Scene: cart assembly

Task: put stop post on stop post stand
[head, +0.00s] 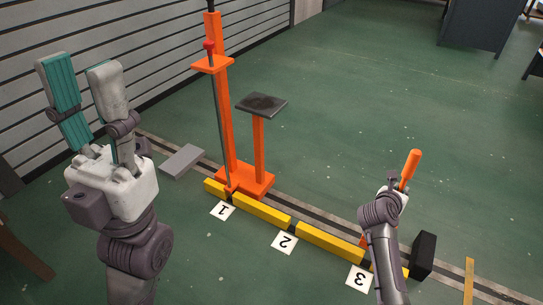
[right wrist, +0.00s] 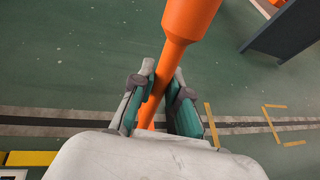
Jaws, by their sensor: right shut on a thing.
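The stop post is an orange rod (head: 410,168) held in my right gripper (head: 395,197). In the right wrist view the post (right wrist: 187,20) has a thick end and a thinner shaft. The fingers of my right gripper (right wrist: 161,85) close around the thinner shaft. My left gripper (head: 84,85) is open and empty at the left, fingers pointing up. I cannot make out the stop post stand for certain. A small orange part (head: 363,241) shows beside my right arm near label 3, and the arm hides what lies behind it.
An orange frame (head: 223,110) with a red-knobbed lever and a dark-topped plate (head: 262,104) stands by the track. Yellow bars (head: 262,212) with labels 1, 2 and 3 line the track. A black block (head: 424,255) sits right of my right arm. Open floor lies beyond.

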